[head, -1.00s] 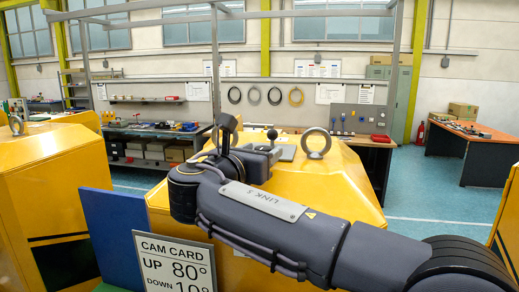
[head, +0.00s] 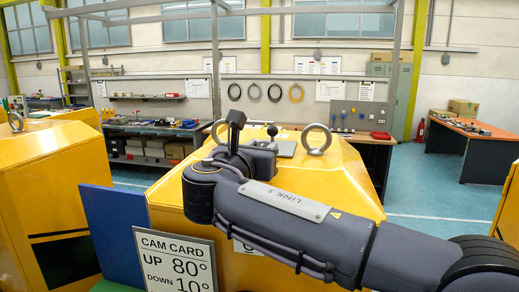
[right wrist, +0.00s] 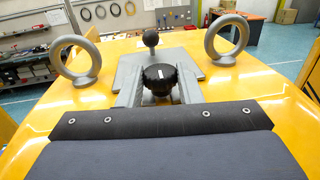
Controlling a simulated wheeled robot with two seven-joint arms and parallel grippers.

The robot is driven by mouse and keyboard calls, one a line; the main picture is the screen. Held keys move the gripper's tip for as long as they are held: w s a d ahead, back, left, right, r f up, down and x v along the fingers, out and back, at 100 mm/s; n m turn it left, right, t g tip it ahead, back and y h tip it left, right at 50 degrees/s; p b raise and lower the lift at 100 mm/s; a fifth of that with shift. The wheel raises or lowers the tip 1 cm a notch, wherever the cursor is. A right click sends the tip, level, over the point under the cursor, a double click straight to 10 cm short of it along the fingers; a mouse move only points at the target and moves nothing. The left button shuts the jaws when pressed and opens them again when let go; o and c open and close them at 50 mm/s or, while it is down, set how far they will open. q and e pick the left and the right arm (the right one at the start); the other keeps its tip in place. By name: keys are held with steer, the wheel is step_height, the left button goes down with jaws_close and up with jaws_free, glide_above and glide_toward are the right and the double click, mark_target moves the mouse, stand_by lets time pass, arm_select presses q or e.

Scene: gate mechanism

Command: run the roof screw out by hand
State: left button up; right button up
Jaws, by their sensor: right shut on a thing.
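The roof screw's black knurled knob (right wrist: 158,74) with a white mark stands on the yellow roof in the right wrist view. My right gripper (right wrist: 160,92) is shut on it, one grey finger on each side. In the head view my right gripper (head: 262,146) is mostly hidden behind my own wrist, and the knob cannot be made out there. A grey plate (right wrist: 187,64) lies just behind the knob, with a black ball-topped post (right wrist: 150,40) beyond it. My left gripper is in neither view.
Two grey lifting eyes (right wrist: 75,60) (right wrist: 227,38) rise from the roof on either side of the gripper. The yellow housing (head: 345,185) carries them. A blue panel (head: 115,230) stands left.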

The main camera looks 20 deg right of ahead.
steer(key=n+t+y, duration=0.1)
steer(key=y, duration=0.1)
steer(key=n+t+y, duration=0.1)
steer(key=n, duration=0.1)
steer(key=shift+s+d+t+y, duration=0.2)
steer(key=shift+d+t+y, duration=0.1)
steer(key=shift+t+y, duration=0.1)
steer(key=shift+d+n+t+y, duration=0.1)
steer(key=shift+n+t+y, duration=0.8)
steer(key=shift+n+y, duration=1.05)
steer(key=shift+f+m+y, duration=0.1)
steer(key=shift+m+y, duration=0.15)
steer(key=shift+y, duration=0.3)
steer(key=o, duration=1)
steer(key=shift+b+v, duration=0.8)
steer(key=shift+v, duration=3.15)
